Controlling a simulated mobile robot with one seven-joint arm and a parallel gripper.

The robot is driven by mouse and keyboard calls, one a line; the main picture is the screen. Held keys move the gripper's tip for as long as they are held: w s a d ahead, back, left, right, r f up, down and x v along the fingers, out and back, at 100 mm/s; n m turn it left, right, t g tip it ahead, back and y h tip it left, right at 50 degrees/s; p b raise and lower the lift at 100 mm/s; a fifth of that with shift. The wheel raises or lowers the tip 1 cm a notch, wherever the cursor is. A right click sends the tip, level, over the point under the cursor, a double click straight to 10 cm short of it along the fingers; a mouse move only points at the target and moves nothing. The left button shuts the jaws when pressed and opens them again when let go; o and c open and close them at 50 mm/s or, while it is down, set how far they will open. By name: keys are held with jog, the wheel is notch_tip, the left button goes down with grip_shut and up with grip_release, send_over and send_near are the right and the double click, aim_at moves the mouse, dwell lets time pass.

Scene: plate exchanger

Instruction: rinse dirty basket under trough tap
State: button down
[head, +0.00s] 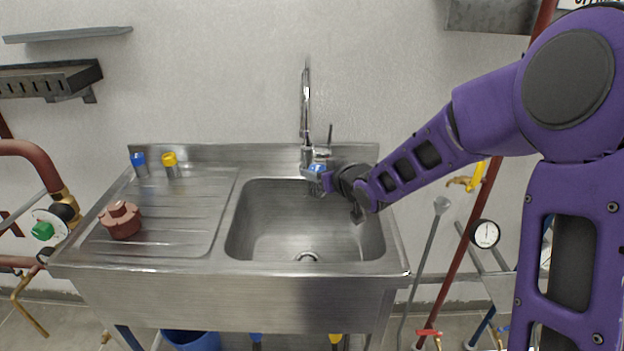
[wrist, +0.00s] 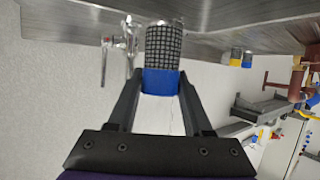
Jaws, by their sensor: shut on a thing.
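My gripper (wrist: 161,82) is shut on a basket (wrist: 162,48), a dark grey mesh cylinder with a blue collar, with one finger on each side of the collar. In the head view my gripper (head: 325,182) is over the back of the trough (head: 232,225), right beside the base of the tap. Only the basket's blue part (head: 317,168) shows clearly there. The chrome tap (head: 306,105) has a tall spout and stands at the trough's back edge. It also shows in the wrist view (wrist: 129,42), just left of the basket. I see no water stream.
A blue-topped piece (head: 138,160) and a yellow-topped piece (head: 170,160) stand at the back of the drainboard (head: 195,215). A reddish-brown lobed part (head: 120,220) sits at its front left. Pipes and a gauge (head: 485,233) are at the right. The trough's floor looks clear.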

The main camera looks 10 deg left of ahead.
jog(key=shift+s, duration=0.15)
jog(key=s+b, duration=0.2)
jog(key=s, duration=0.5)
jog(key=shift+s+d, duration=0.15)
jog(key=shift+s, duration=0.25)
dwell(1.2)
jog(key=s+r+p, duration=0.2)
jog(key=s+r, duration=0.2)
jog(key=s, duration=0.1)
jog(key=shift+p, duration=0.3)
jog(key=shift+d, duration=0.1)
dwell(0.5)
